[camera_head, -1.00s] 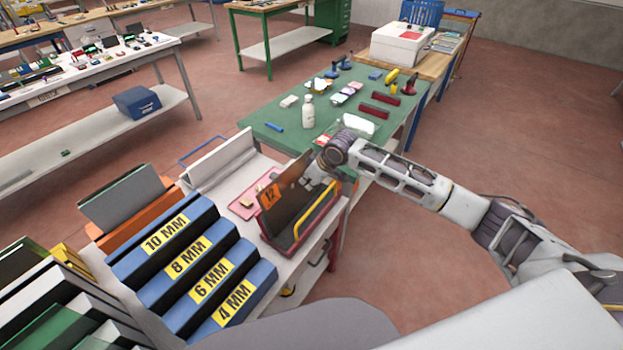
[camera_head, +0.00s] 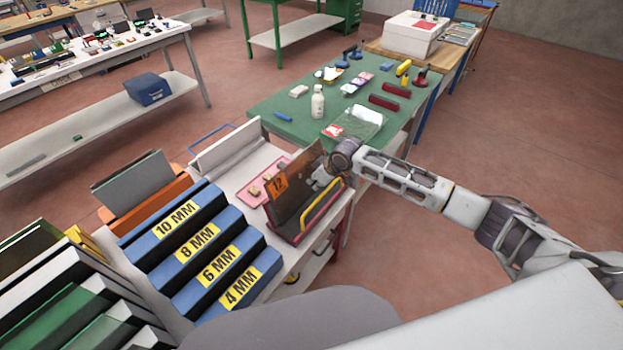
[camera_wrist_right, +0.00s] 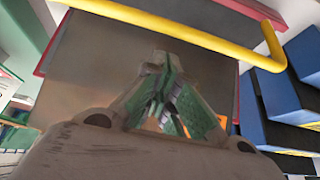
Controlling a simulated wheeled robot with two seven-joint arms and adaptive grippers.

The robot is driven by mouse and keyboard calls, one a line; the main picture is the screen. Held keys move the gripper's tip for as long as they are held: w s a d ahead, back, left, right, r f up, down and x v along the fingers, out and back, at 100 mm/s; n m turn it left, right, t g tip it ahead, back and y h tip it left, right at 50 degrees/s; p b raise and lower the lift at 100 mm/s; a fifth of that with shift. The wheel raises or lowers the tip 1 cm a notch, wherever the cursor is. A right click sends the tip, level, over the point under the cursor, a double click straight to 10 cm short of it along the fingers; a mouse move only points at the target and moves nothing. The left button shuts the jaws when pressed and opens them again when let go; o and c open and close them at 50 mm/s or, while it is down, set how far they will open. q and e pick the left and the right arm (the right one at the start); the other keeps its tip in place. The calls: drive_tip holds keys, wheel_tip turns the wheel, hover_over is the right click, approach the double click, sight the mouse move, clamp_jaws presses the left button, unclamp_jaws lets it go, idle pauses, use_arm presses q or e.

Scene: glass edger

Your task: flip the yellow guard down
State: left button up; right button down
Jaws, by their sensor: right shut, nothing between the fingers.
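The yellow guard (camera_head: 322,207) is a bent yellow bar on the near right side of the red-based machine (camera_head: 293,240). It stands up at a slant beside a dark panel (camera_head: 300,196) marked with an orange 12 label. In the right wrist view the guard (camera_wrist_right: 180,28) crosses the top and bends down at the right. My right gripper (camera_head: 322,179) is shut and empty, beside the panel and just behind the guard. Its closed fingers (camera_wrist_right: 165,68) point toward the brown panel surface in the wrist view. I cannot tell whether they touch it. My left gripper is out of view.
Blue stepped racks (camera_head: 205,250) labelled 4 to 10 MM stand left of the machine. A pink mat (camera_head: 258,192) with small blocks lies behind it. A green table (camera_head: 290,108) holds a white bottle (camera_head: 318,102) and tools. Floor is open at the right.

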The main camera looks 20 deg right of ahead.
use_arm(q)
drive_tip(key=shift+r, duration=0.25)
use_arm(e)
drive_tip(key=shift+s+d+f, duration=0.15)
drive_tip(key=shift+s+d, duration=0.3)
drive_tip(key=shift+s, duration=0.15)
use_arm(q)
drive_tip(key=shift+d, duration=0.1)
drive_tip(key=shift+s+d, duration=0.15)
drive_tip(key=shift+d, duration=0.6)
use_arm(e)
drive_tip(key=shift+s+d, duration=0.2)
drive_tip(key=shift+s, duration=0.1)
drive_tip(key=shift+t, duration=0.3)
